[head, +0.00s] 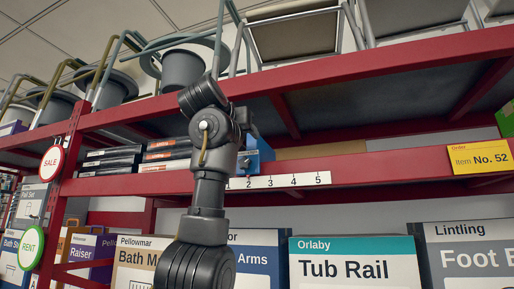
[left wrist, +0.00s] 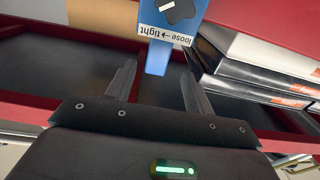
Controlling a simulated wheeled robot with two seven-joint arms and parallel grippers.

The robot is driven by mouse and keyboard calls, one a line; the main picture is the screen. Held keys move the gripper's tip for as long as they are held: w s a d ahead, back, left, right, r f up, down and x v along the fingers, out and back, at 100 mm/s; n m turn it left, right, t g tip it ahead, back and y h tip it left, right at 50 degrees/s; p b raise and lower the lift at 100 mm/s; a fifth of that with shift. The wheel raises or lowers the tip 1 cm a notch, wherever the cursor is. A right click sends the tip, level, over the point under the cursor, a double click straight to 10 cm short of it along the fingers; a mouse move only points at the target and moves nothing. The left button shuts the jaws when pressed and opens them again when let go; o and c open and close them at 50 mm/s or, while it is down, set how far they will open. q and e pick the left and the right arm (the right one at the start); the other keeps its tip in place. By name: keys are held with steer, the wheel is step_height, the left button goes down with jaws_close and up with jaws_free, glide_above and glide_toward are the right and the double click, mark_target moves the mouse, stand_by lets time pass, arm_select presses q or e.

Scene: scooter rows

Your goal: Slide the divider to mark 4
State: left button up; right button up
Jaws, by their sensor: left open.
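The blue divider (head: 260,153) stands on the middle red shelf, behind a number strip (head: 285,181) with marks 1 to 5. In the left wrist view the divider (left wrist: 160,58) carries a black knob (left wrist: 180,8) and a label reading "loose → tight", upside down. My left gripper (left wrist: 159,72) is open, its fingers on either side of the divider's narrow blue part. I cannot tell whether they touch it. My right gripper is not in view.
Dark boxes (head: 112,160) are stacked left of the divider, close beside it in the left wrist view (left wrist: 255,75). The shelf right of the divider looks mostly clear. A red beam (head: 350,68) runs above; cartons (head: 350,265) stand below. A yellow tag (head: 480,157) hangs at right.

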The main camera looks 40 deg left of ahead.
mark_target(252, 141)
arm_select(q)
steer(key=x, duration=0.1)
steer(key=p+x, duration=0.1)
steer(key=x, duration=0.1)
steer(key=p+x, duration=0.1)
steer(key=shift+w+d+r, duration=0.15)
steer(key=shift+w+r, duration=0.1)
steer(key=shift+w, duration=0.15)
steer(key=p+x, duration=0.2)
steer(key=x, duration=0.3)
steer(key=shift+s+f+p, duration=0.1)
steer(key=shift+f+p, duration=0.05)
steer(key=shift+p, duration=0.25)
steer(key=shift+w+f, duration=0.15)
steer(key=shift+w, duration=0.25)
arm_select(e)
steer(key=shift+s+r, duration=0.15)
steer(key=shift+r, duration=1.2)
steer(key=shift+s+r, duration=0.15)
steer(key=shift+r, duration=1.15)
arm_select(q)
steer(key=shift+a, duration=0.25)
steer(key=shift+c, duration=0.2)
